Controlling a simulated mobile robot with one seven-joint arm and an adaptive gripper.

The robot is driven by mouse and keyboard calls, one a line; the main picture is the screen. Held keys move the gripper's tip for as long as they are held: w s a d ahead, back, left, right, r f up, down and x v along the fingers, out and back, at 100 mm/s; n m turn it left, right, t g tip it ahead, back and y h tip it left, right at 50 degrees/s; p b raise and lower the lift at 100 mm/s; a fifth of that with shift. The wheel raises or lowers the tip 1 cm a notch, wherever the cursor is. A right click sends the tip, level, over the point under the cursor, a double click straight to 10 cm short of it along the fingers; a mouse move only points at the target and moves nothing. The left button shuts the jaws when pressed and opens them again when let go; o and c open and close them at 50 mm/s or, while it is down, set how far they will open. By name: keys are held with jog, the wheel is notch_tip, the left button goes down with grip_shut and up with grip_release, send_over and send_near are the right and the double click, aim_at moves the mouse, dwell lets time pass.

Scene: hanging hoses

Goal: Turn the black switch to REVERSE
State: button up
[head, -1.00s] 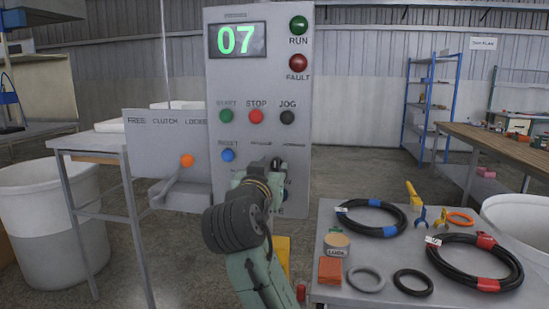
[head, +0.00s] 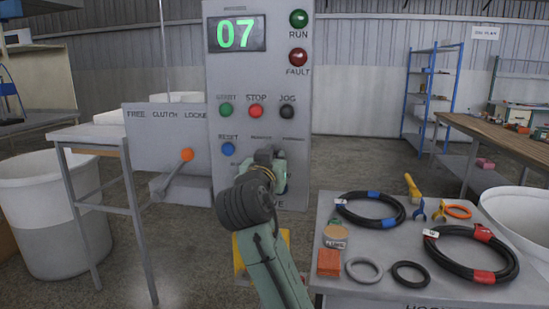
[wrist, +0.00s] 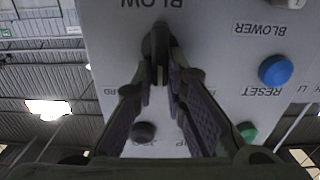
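The black switch (wrist: 157,45) shows in the wrist view on the grey panel, its handle roughly upright in the picture. My gripper (wrist: 161,72) has its two fingers drawn in on either side of the handle, and they appear to be shut on it. In the head view my gripper (head: 266,158) is against the lower part of the control panel (head: 228,75) and hides the switch. Small labels stand above it, too small to read surely. In the wrist view the lettering is upside down and part of a label ending in RD shows left of the switch.
The panel also bears a blue RESET button (head: 228,149), green START (head: 226,110), red STOP (head: 256,111) and black JOG (head: 287,112). A clutch lever with an orange knob (head: 187,155) is at the left. A table with hoses (head: 445,292) stands at the right.

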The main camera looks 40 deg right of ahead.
grip_shut()
jog(key=shift+w+a+f+n+b, duration=0.1)
jog(key=shift+w+a+n+b, duration=0.05)
jog(key=shift+n, duration=1.3)
jog(key=shift+w+a+f+n+b, duration=0.1)
jog(key=shift+w+n+b, duration=0.05)
jog(key=shift+n, duration=1.35)
jog(key=shift+w+a+f+n+b, duration=0.1)
jog(key=shift+w+a+n+b, duration=0.05)
jog(key=shift+n, duration=1.3)
